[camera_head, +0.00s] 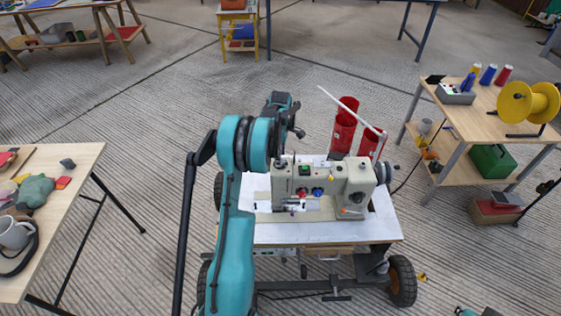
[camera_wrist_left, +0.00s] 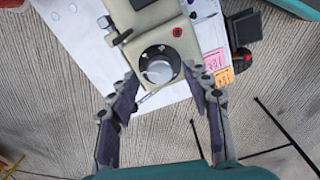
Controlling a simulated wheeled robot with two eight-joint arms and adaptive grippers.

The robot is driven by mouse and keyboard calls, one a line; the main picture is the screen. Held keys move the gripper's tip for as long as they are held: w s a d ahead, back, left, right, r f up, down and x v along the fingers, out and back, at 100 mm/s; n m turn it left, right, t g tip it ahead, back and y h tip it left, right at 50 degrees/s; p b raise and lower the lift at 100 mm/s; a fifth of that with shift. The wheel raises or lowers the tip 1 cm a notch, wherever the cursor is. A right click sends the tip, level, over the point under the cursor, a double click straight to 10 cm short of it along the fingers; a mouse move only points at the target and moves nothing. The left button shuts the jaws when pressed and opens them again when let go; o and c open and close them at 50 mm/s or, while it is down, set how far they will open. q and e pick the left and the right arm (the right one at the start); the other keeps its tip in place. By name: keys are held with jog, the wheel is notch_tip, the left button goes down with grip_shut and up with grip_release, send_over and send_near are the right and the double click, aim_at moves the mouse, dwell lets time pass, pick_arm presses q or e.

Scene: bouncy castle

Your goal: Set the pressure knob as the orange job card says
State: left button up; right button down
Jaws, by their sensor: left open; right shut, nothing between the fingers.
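The pressure knob (camera_wrist_left: 158,66), a dark round dial with a grey face and a pale pointer part, sits on the cream sewing machine (camera_wrist_left: 158,25). My left gripper (camera_wrist_left: 160,80) is open and empty, with a finger on either side of the knob's near edge; I cannot tell whether it touches. The orange card (camera_wrist_left: 225,76) lies right of the knob beside a pink card (camera_wrist_left: 215,61); their dark marks are too small to read surely. In the head view my left arm stands by the machine (camera_head: 327,180). My right gripper (camera_head: 488,312) is only partly visible at the bottom edge.
The machine stands on a white-topped wheeled cart (camera_head: 280,235), with red cylinders (camera_head: 344,127) behind it. A wooden table (camera_head: 75,158) is at left. A bench with spools (camera_head: 545,137) is at right.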

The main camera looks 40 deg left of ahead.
pick_arm(q)
jog(key=shift+f, duration=0.95)
grip_shut()
jog(key=shift+r, duration=0.1)
jog(key=m, duration=0.2)
jog(key=shift+m+p, duration=0.85)
jog(key=shift+m, duration=1.25)
